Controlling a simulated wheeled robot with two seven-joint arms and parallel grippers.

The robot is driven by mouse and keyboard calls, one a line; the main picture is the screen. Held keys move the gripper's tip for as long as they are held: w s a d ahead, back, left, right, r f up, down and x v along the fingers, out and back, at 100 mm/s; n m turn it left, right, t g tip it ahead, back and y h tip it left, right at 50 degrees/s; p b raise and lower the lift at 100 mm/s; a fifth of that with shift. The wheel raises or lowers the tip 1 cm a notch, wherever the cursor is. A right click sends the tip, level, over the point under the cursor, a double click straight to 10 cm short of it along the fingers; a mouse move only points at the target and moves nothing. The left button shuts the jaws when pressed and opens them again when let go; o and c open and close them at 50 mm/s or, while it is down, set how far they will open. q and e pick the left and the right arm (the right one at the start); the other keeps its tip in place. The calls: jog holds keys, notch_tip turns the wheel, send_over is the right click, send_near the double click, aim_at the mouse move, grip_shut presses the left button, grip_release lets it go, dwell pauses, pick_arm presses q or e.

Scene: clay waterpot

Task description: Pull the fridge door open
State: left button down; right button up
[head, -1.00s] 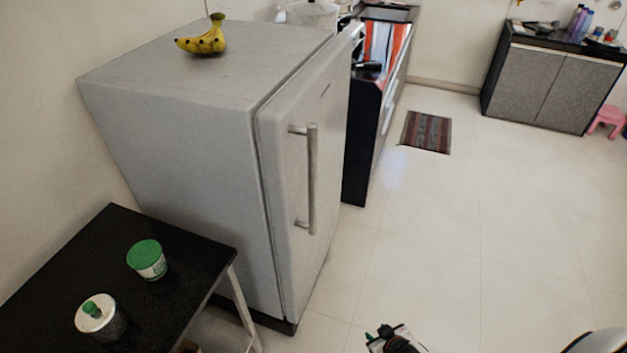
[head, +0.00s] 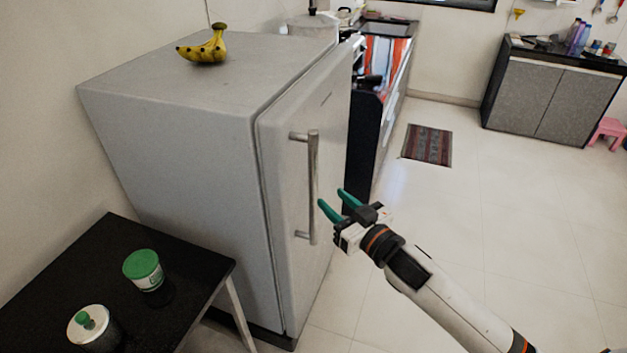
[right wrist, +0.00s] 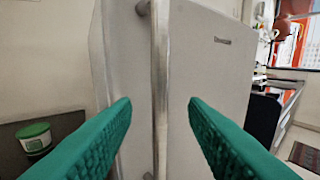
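The grey fridge (head: 185,140) stands at the left-centre of the head view, its door (head: 325,110) shut. A vertical metal bar handle (head: 313,185) runs along the door. My right gripper (head: 334,202) has teal fingers and is open just right of the handle's lower half. In the right wrist view the handle (right wrist: 159,90) stands between the two spread fingertips (right wrist: 160,102), in the background. The fingers do not appear closed on it. My left gripper is not in view.
Bananas (head: 205,48) lie on top of the fridge. A black table (head: 60,270) with a green-lidded tub (head: 143,268) and a lidded jar (head: 90,328) is at the lower left. A counter (head: 375,110) stands behind the fridge.

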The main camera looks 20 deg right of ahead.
aim_at(316, 185)
jog(key=p+x, duration=0.1)
jog(key=x, duration=0.7)
jog(key=shift+w+f, duration=0.1)
jog(key=shift+w, duration=0.15)
grip_shut()
